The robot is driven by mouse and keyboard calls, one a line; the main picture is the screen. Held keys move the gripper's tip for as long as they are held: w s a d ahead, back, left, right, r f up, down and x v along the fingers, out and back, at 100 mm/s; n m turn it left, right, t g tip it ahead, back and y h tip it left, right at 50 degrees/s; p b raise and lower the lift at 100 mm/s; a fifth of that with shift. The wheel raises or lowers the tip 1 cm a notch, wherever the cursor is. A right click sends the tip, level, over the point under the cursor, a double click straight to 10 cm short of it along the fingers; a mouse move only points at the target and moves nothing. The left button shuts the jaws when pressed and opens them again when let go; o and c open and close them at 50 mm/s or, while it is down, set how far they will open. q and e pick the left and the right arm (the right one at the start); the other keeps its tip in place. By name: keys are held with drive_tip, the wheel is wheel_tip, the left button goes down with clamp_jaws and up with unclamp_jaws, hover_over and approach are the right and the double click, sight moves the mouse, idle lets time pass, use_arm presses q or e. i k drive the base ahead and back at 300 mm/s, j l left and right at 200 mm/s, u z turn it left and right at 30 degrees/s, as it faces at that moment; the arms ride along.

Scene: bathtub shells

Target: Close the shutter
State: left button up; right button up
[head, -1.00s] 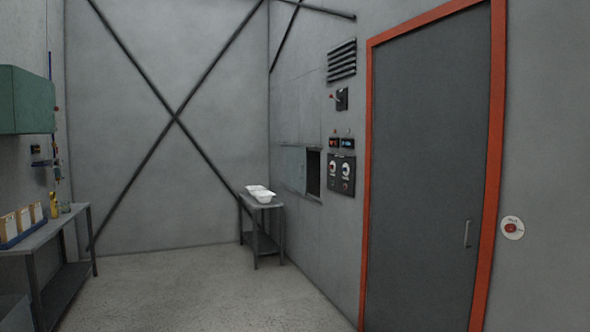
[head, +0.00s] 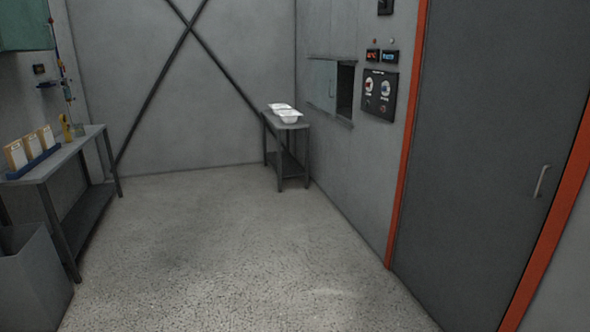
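The shutter (head: 322,84) is a light grey-blue panel on the right-hand wall, in the middle of the head view. To its right is a dark opening (head: 345,90) in the wall, uncovered. A ledge runs below the opening. I cannot tell whether the panel slides or swings. Neither of my grippers shows in the head view.
A control panel (head: 379,94) with dials is right of the opening. A small table (head: 303,126) with white bathtub shells (head: 289,115) stands near the corner. A long bench (head: 60,158) and a grey bin (head: 36,280) are at left. A closed door (head: 480,150) is at right. The middle floor is clear.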

sight(326, 75)
drive_tip(key=i+z, duration=0.2)
drive_tip(key=i, duration=2.5)
